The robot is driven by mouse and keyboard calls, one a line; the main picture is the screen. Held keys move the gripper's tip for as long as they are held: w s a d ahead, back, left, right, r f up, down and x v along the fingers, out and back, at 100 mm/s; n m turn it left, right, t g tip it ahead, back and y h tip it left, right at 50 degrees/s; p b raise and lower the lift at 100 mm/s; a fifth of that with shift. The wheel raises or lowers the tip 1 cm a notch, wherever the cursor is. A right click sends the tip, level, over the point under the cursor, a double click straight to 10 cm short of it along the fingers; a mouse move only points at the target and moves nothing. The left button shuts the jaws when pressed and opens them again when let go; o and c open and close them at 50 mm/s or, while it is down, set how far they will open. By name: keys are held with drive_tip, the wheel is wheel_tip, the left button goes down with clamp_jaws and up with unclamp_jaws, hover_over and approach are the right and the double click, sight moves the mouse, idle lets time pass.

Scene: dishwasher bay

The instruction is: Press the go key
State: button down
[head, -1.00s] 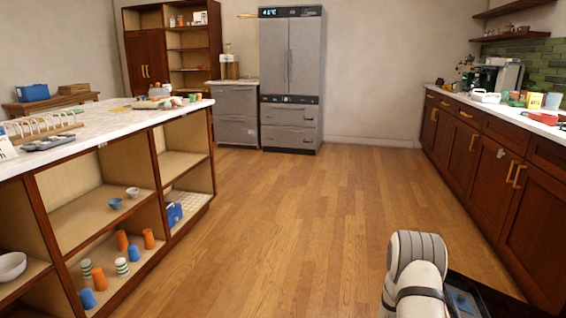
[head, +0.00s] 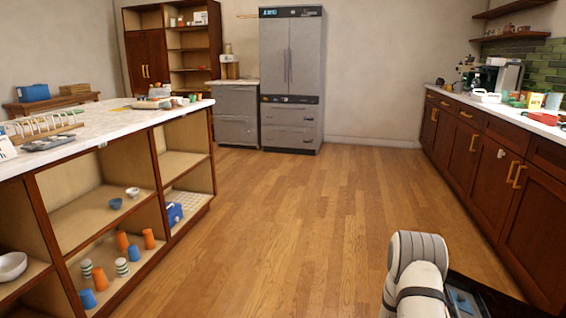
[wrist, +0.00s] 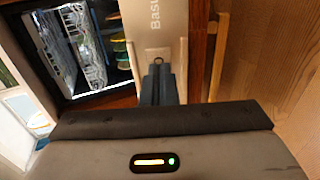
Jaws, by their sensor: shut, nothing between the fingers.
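My gripper (wrist: 158,88) shows in the wrist view with its dark fingers together and nothing held. Just beyond the fingertips is a pale panel (wrist: 157,22) with partly visible lettering that starts "Basu". A small dark ring shows at the fingertips, over a lighter patch of the panel; I cannot tell whether the fingers touch it. I cannot make out a key marked go in either view. An open dishwasher (wrist: 82,50) with wire racks and dishes lies left of the panel. In the head view only my white arm shows at the lower right; the gripper is hidden.
A brown cabinet front and wooden floor (wrist: 270,60) lie right of the panel in the wrist view. In the head view, an island (head: 130,118) stands left, a counter (head: 478,105) right and a fridge (head: 290,75) at the back. The floor between is clear.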

drive_tip(key=shift+d+f, duration=0.1)
drive_tip(key=shift+d, duration=0.1)
drive_tip(key=p+v, duration=0.4)
drive_tip(key=v, duration=0.2)
idle(0.5)
drive_tip(key=shift+s, duration=0.1)
idle(0.3)
